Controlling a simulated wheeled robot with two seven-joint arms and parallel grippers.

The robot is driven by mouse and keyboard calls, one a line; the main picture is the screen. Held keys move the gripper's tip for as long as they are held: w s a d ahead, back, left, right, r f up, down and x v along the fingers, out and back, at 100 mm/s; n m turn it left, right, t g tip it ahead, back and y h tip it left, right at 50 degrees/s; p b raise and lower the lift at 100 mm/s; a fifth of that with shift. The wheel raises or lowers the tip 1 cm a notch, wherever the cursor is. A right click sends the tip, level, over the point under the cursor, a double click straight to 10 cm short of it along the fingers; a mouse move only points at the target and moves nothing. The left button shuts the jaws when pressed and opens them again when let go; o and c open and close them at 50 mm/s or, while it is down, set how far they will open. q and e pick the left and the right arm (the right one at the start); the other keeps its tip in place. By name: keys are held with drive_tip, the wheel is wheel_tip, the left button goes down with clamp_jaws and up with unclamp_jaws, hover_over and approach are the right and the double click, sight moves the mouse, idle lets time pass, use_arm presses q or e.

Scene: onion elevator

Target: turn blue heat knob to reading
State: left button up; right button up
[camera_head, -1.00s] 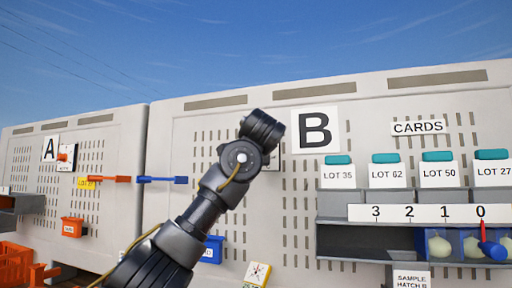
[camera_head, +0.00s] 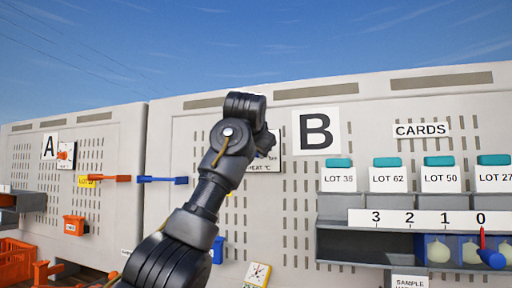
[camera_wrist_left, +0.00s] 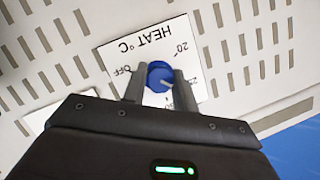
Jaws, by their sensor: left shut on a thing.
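The blue heat knob (camera_wrist_left: 160,74) sits on a white plate (camera_wrist_left: 122,48) marked HEAT °C, OFF, 20° and a partly hidden 25. My left gripper (camera_wrist_left: 158,80) has one finger on each side of the knob and is shut on it. A pale pointer mark shows on the knob, but I cannot tell its exact reading. In the head view the heat plate (camera_head: 262,166) shows partly behind my left wrist, which hides the knob and the fingers. My right gripper is not in view.
Panel B (camera_head: 300,200) is slotted. A grey shelf (camera_head: 350,243) with onions, lot cards and a 3-to-0 scale (camera_head: 430,217) is at right. A blue bar handle (camera_head: 162,180) and panel A's orange handle (camera_head: 105,179) stick out at left.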

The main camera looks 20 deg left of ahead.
use_arm(q)
drive_tip(key=shift+f+n+h, duration=0.1)
drive_tip(key=shift+n+h, duration=0.6)
drive_tip(key=shift+n, duration=0.3)
drive_tip(key=o, duration=1)
drive_tip(key=shift+s+p, duration=0.1)
drive_tip(key=shift+p, duration=0.2)
